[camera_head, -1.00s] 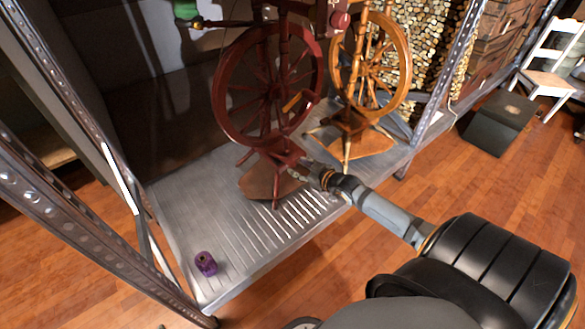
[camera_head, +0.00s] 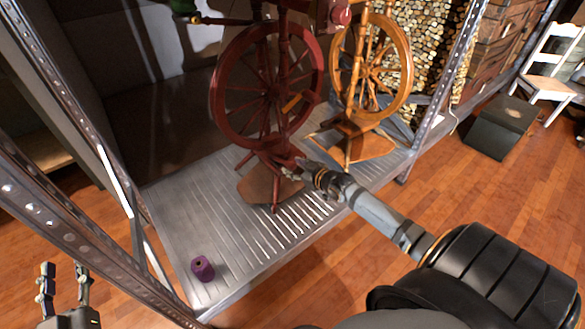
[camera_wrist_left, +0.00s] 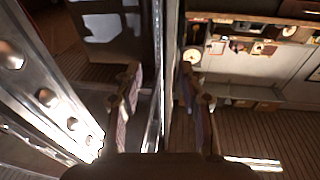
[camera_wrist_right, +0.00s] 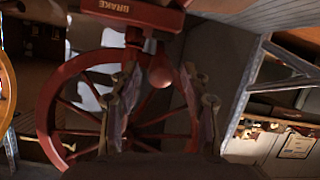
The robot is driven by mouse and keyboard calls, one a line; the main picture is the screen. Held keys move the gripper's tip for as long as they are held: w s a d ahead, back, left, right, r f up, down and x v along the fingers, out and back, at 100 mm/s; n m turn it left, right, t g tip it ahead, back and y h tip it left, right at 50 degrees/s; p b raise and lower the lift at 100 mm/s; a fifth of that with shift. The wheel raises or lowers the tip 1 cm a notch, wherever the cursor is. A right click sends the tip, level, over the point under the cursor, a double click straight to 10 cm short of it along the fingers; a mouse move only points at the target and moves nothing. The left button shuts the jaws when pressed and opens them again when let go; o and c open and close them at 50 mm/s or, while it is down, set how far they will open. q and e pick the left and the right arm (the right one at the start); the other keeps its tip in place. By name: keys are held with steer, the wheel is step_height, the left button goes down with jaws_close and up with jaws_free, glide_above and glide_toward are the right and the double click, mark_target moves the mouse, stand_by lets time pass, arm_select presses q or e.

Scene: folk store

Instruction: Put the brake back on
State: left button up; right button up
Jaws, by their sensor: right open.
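The dark red spinning wheel (camera_head: 268,85) stands on the metal shelf. In the right wrist view its red bar lettered BRAKE (camera_wrist_right: 130,12) runs along the top, with a round red knob (camera_wrist_right: 160,72) below it. The knob appears between my right gripper's open fingers (camera_wrist_right: 165,90), but I cannot tell how far beyond them it is. In the head view my right gripper (camera_head: 302,170) is low in front of the red wheel's base. My left gripper (camera_head: 65,283) is open and empty at the lower left, outside the shelf post.
A lighter wooden spinning wheel (camera_head: 370,65) stands to the right. A purple spool (camera_head: 203,268) is on the shelf (camera_head: 180,215) near its front left corner. Metal posts (camera_head: 85,220) flank the shelf. A dark box (camera_head: 500,127) and white chair (camera_head: 550,65) are at right.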

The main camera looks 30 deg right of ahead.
arm_select(q)
step_height(320, 180, up, 9)
steer(key=s+t, duration=0.1)
steer(key=t, duration=0.3)
steer(key=shift+s+m+h+b, duration=0.25)
steer(key=shift+m+h+b, duration=0.05)
steer(key=shift+b, duration=0.1)
arm_select(e)
steer(key=shift+w+f, duration=0.25)
steer(key=shift+w, duration=0.3)
steer(key=shift+a, duration=0.1)
jaws_close()
